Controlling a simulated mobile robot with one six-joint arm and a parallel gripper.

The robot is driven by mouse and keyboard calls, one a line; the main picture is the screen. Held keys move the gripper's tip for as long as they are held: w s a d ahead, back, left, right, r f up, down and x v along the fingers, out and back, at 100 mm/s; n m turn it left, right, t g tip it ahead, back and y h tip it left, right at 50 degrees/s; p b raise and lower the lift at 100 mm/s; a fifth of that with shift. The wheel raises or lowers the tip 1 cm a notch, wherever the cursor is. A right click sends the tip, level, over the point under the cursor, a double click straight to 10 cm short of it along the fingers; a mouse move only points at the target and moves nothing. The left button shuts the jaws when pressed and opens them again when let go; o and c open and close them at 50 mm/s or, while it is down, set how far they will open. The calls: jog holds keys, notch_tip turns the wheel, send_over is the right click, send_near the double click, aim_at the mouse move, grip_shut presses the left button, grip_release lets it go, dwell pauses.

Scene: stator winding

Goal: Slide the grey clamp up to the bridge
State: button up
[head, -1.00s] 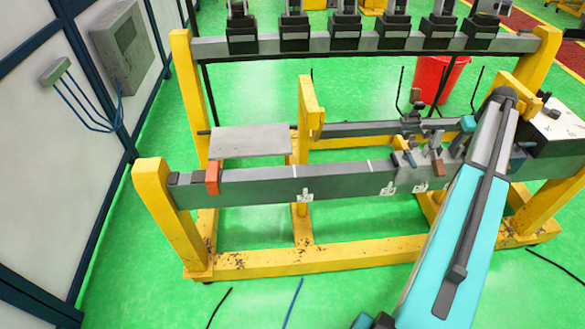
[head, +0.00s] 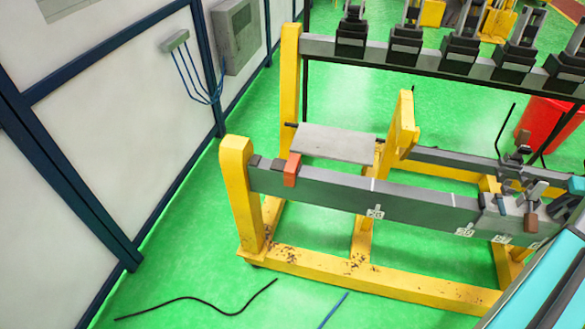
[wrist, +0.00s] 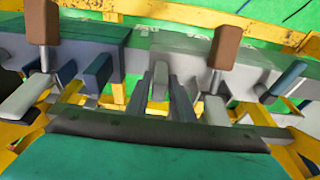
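The grey clamp (head: 494,219) sits on the front dark rail (head: 330,187), at the right of the head view. It appears as a light grey block (wrist: 187,44) on the rail in the wrist view, with an upright grey part (wrist: 160,82) in front. My gripper (wrist: 163,98) has a dark finger on each side of that upright part. I cannot tell whether the fingers touch it. A flat grey plate (head: 335,143) spans the rails farther left and may be the bridge.
Brown-handled levers stand on both sides of the gripper, left (wrist: 41,22) and right (wrist: 225,46). An orange-red block (head: 291,170) wraps the rail's left end. A yellow post (head: 401,126) rises behind the rail. Cables lie on the green floor at the front.

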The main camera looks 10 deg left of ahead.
aim_at(500, 196)
jog(key=shift+w+a, duration=0.2)
jog(key=shift+a, duration=2.55)
jog(key=shift+w+a, duration=0.15)
jog(key=shift+a, duration=2.6)
jog(key=shift+w+a, duration=0.2)
jog(key=shift+a, duration=2.55)
jog(key=shift+w+a, duration=0.1)
jog(key=shift+a, duration=1.2)
jog(key=shift+w+a+p, duration=0.1)
jog(key=shift+w+a, duration=0.1)
jog(key=shift+a, duration=2.05)
jog(key=shift+w+a+p, duration=0.15)
jog(key=shift+a, duration=2.15)
jog(key=shift+w+a+p, duration=0.1)
jog(key=shift+w+a, duration=0.1)
jog(key=shift+a, duration=2.05)
